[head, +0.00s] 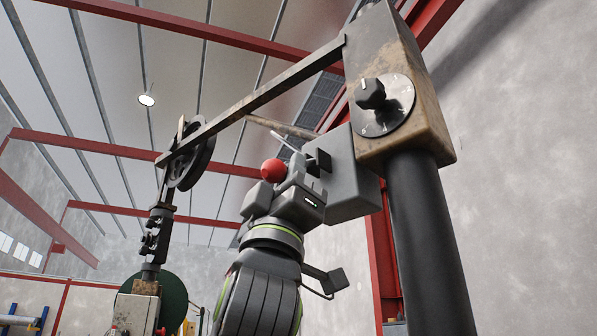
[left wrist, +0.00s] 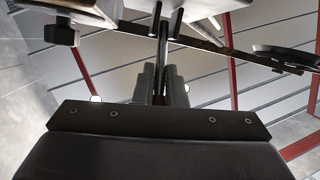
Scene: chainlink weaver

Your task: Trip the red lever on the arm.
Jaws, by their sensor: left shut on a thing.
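The red lever's round red knob (head: 274,170) shows in the head view, below the long metal arm (head: 255,100). My left gripper (head: 300,170) is right at the knob, with its body reaching up from below. In the left wrist view its two grey fingers (left wrist: 161,85) are shut with a thin dark lever shaft (left wrist: 162,50) between them. A small patch of red shows low between the fingers there. The fingertips and the shaft's far end are partly hidden in the head view. My right gripper is not in view.
A worn box head with a dial (head: 390,103) sits on a dark post (head: 432,245) at the right. A grey box (head: 340,178) is close behind my gripper. A pulley wheel (head: 192,160) hangs at the arm's left end. Open air lies left of my gripper.

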